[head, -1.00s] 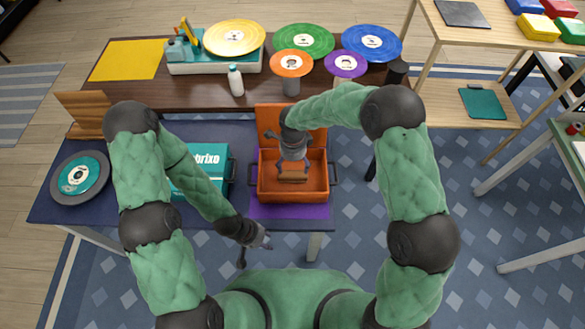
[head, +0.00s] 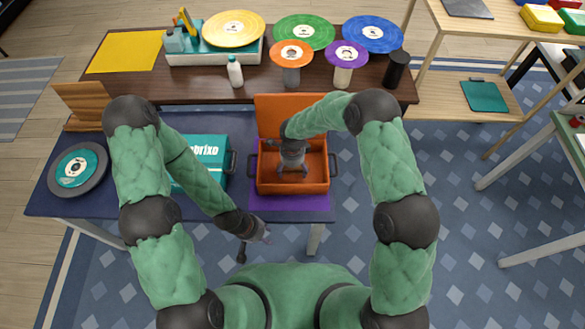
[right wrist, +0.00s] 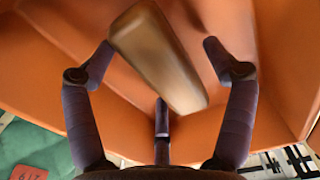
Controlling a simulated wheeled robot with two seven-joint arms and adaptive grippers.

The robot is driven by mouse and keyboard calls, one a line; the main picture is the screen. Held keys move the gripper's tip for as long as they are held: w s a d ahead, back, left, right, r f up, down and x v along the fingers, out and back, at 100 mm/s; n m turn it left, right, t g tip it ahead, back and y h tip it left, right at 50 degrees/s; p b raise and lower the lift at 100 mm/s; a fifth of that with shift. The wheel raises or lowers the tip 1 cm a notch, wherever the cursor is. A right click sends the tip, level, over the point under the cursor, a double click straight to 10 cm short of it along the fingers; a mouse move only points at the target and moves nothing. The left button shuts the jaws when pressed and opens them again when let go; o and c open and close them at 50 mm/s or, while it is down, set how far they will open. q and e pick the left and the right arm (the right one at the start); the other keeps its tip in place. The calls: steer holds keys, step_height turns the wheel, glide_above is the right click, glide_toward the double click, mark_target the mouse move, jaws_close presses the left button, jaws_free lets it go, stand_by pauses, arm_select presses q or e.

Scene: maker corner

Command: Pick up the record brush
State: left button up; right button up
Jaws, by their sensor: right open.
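The record brush (right wrist: 158,58), a tan wooden block, lies inside the open orange box (head: 322,183). In the right wrist view it sits tilted between the spread fingers of my right gripper (right wrist: 160,65), with visible gaps on both sides. In the head view my right gripper (head: 292,168) reaches down into the box and hides the brush. It is open and holds nothing. My left gripper (head: 253,243) is empty with fingers apart, in front of the table's near edge, away from the box.
The box has a raised lid behind and handles at its sides, and stands on a purple mat (head: 296,214). A teal case (head: 208,150) is close on its left. A turntable-like disc (head: 77,172) lies farther left. Bottle (head: 235,72) and records on stands fill the back table.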

steer(key=shift+c, duration=0.3)
steer(key=c, duration=1.2)
steer(key=shift+r, duration=0.15)
steer(key=shift+r, duration=0.25)
step_height(320, 180, up, 2)
steer(key=shift+w+r+p, duration=0.1)
steer(key=shift+r+p, duration=0.05)
steer(key=shift+p, duration=0.25)
steer(key=a+r, duration=0.1)
steer(key=s+a+r, duration=0.1)
steer(key=r, duration=0.1)
steer(key=s+a+r+p, duration=0.1)
steer(key=r, duration=0.1)
steer(key=shift+s+a+r, duration=0.1)
steer(key=shift+a+r, duration=0.1)
steer(key=shift+a, duration=0.15)
steer(key=s+a+r, duration=0.1)
steer(key=a, duration=0.1)
steer(key=s+a+r, duration=0.2)
steer(key=a, duration=0.1)
steer(key=s+a+r, duration=0.1)
steer(key=a, duration=0.1)
steer(key=shift+s+a+r+p, duration=0.15)
steer(key=shift+s+a+p, duration=0.1)
steer(key=shift+a+p, duration=0.15)
steer(key=shift+c, duration=0.2)
steer(key=shift+s+a+r, duration=0.15)
steer(key=shift+s+a, duration=0.05)
steer(key=shift+a, duration=0.15)
